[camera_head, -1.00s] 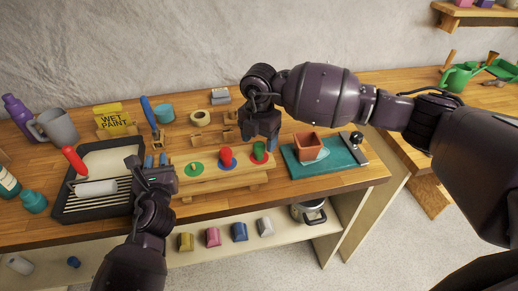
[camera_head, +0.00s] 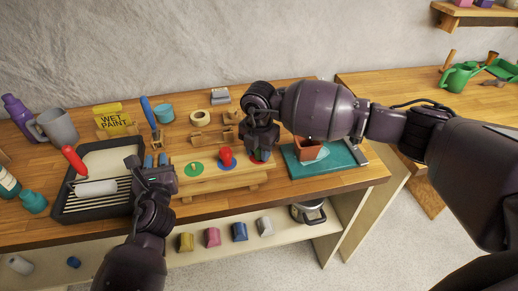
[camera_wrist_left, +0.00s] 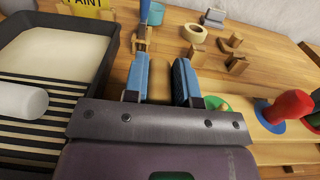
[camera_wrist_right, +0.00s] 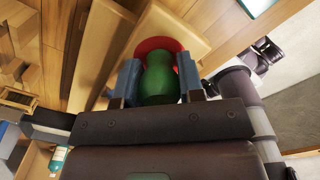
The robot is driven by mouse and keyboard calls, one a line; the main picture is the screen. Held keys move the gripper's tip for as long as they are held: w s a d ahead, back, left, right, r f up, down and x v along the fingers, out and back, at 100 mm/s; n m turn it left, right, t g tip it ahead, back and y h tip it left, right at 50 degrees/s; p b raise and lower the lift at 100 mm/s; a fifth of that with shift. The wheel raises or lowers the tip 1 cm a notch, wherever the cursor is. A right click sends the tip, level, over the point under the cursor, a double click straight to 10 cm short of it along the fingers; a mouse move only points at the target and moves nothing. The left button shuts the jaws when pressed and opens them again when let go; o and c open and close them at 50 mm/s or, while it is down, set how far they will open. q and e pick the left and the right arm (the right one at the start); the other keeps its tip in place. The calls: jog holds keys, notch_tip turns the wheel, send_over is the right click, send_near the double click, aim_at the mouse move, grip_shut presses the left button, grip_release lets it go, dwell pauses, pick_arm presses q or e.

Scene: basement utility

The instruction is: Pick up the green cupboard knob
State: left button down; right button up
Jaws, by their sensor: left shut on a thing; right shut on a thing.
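The green knob (camera_wrist_right: 160,78) stands on a red disc (camera_wrist_right: 150,47) at the right end of the wooden board (camera_head: 222,180). My right gripper (camera_head: 262,150) is shut on it from above; its blue fingers (camera_wrist_right: 158,85) flank the knob in the right wrist view. In the head view the gripper mostly hides the knob. The red knob (camera_head: 226,155) stands on a blue disc in the middle, and a green disc (camera_head: 195,168) with a small peg lies at the left.
The paint tray (camera_head: 65,208) with a roller (camera_head: 95,188) is at left. A teal mat (camera_head: 342,158) bearing a terracotta pot (camera_head: 308,149) is at right. Wooden blocks and a tape roll (camera_head: 200,117) lie behind the board. A lower shelf (camera_head: 290,236) holds coloured blocks.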

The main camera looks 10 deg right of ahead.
jog(key=shift+r, duration=0.1)
notch_tip(320, 180, up, 10)
jog(key=shift+f, duration=0.1)
dwell(0.4)
pick_arm(q)
jog(key=c, duration=0.8)
grip_release()
jog(key=shift+c, duration=0.2)
